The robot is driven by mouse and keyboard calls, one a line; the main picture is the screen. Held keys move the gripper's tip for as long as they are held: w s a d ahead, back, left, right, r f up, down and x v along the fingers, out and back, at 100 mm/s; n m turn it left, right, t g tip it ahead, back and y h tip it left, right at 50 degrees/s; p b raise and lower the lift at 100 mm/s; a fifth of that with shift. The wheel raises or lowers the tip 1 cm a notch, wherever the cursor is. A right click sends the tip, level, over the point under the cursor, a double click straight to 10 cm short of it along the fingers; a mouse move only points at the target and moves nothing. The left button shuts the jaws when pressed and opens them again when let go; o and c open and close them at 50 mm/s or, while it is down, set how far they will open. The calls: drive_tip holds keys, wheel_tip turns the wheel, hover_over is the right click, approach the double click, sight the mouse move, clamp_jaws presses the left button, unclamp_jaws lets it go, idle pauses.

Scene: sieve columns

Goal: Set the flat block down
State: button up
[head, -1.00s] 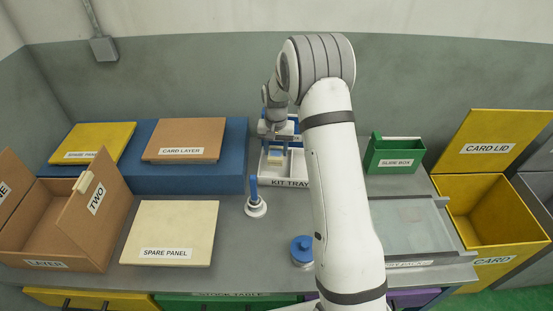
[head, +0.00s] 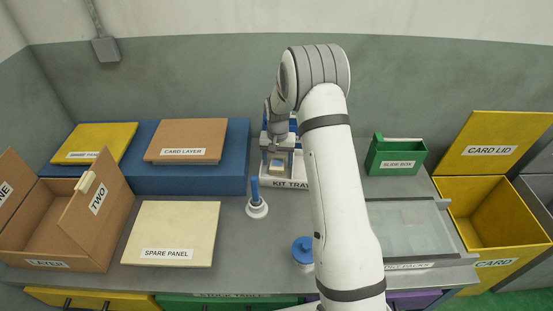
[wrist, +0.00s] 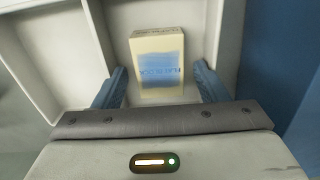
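The flat block (wrist: 157,66), cream with a blue label, lies in a compartment of the pale kit tray (wrist: 72,52). My gripper (wrist: 160,72) is open, with one blue finger on each side of the block. A gap shows between each finger and the block, so they look apart. In the head view my gripper (head: 278,158) is over the kit tray (head: 290,184), with the block (head: 277,166) in view below it. My arm hides the tray's right part.
A white peg stand with a blue handle (head: 256,200) stands in front of the tray. A green slide box (head: 396,157) is to the right, and a blue platform (head: 215,178) to the left. A blue-capped jar (head: 302,250) stands near my arm.

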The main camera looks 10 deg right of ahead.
sight(278, 161)
drive_tip(key=shift+r, duration=0.1)
drive_tip(key=s+r, duration=0.3)
drive_tip(key=r, duration=0.6)
drive_tip(key=s+r, duration=0.4)
drive_tip(key=r, duration=0.6)
drive_tip(key=s+r+n+t, duration=0.1)
drive_tip(key=s+r, duration=0.1)
drive_tip(key=s, duration=1.1)
drive_tip(key=s+r+n+t, duration=0.1)
drive_tip(key=s+r+n, duration=0.1)
drive_tip(key=s, duration=1.2)
drive_tip(key=shift+s+a+r+t, duration=0.25)
drive_tip(key=shift+r+t, duration=0.05)
drive_tip(key=shift+r, duration=0.1)
drive_tip(key=shift+r+p, duration=0.5)
drive_tip(key=shift+r, duration=0.15)
